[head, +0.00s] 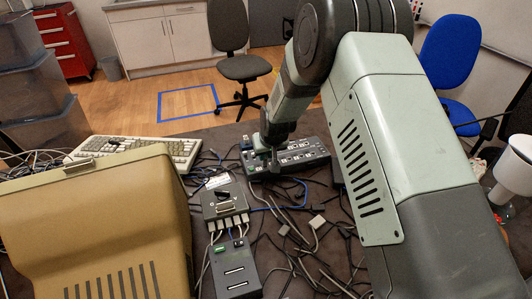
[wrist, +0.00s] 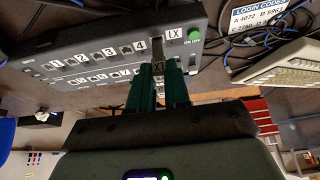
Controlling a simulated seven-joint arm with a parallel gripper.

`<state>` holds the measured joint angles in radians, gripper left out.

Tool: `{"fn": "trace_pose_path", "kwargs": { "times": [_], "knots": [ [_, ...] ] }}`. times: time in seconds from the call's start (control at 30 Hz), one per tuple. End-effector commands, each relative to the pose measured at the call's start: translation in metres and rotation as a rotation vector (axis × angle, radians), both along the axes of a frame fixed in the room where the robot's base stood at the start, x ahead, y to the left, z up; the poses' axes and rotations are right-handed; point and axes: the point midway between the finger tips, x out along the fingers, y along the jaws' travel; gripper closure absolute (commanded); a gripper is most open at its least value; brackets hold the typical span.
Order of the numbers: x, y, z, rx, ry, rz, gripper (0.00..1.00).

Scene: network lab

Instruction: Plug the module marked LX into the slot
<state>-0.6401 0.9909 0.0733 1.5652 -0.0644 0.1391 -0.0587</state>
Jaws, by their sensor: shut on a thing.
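My gripper (wrist: 160,80) has its two dark green fingers close together at the right end of a grey panel box (wrist: 95,45). A small dark piece (wrist: 159,67) with a partly covered light marking sits between the fingertips; I cannot read its full mark. In the head view my gripper (head: 272,150) is over the left part of the same box (head: 315,148). Whether the held piece is in a slot or clear of it is hidden.
A grey box (head: 224,207) with several plugged cables and a dark box (head: 236,272) with two slots stand nearer on the table. Loose cables (head: 300,235) cover the middle. A beige case (head: 95,235) fills the left front, with a keyboard (head: 140,147) behind it.

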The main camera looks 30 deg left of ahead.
Motion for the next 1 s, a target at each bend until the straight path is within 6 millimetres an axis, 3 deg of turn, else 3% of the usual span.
{"fn": "trace_pose_path", "kwargs": {
  "times": [1.0],
  "knots": [
    [0.0001, 0.0001, -0.0085, 0.000, 0.000, 0.000, 1.00]
  ]
}}
